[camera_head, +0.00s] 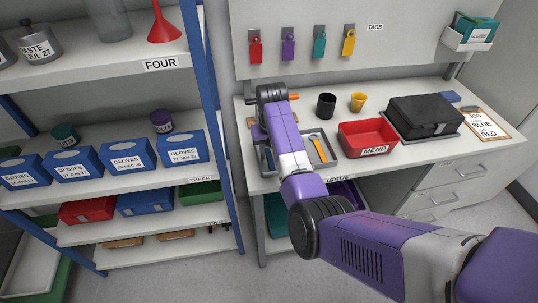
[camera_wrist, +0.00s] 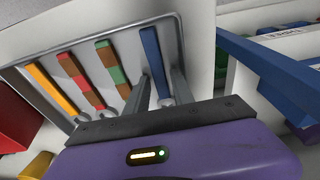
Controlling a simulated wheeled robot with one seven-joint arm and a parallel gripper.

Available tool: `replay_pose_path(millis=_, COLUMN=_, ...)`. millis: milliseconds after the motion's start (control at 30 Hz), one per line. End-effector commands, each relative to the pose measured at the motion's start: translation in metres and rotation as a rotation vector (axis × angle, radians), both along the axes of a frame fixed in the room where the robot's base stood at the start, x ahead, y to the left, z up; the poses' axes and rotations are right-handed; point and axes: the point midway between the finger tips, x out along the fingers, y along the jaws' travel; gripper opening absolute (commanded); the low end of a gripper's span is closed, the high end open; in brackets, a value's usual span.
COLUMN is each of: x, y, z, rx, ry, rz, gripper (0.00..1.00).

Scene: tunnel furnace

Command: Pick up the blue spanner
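The blue spanner (camera_wrist: 152,55) lies in a grey tray (camera_wrist: 180,30), the last tool at the right end of the row in the wrist view. Its ring end is near the gripper's base in that view. My gripper (camera_wrist: 160,76) is open, with one finger on each side of the spanner's shaft. I cannot tell whether either finger touches it. In the head view the tray (camera_head: 330,144) sits on the bench, and my arm hides the fingers and much of the tray.
Beside the spanner lie a green-and-brown tool (camera_wrist: 112,67), a red-and-brown tool (camera_wrist: 80,78) and an orange-handled tool (camera_wrist: 52,88). A shelf unit with a blue post (camera_head: 205,70) is left.

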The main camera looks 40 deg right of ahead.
Motion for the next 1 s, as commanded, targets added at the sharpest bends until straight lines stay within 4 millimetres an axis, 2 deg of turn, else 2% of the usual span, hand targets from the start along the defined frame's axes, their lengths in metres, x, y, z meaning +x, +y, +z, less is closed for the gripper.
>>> replay_pose_path(millis=500, x=-0.0001, y=-0.0003, z=-0.0020, rx=0.000, ry=0.000, rz=0.000, gripper=0.29)
replay_pose_path(millis=667, x=0.0000, y=-0.0002, z=-0.0020, rx=0.000, ry=0.000, rz=0.000, gripper=0.00)
replay_pose_path(millis=1000, x=0.0000, y=-0.0002, z=-0.0020, rx=0.000, ry=0.000, rz=0.000, gripper=0.00)
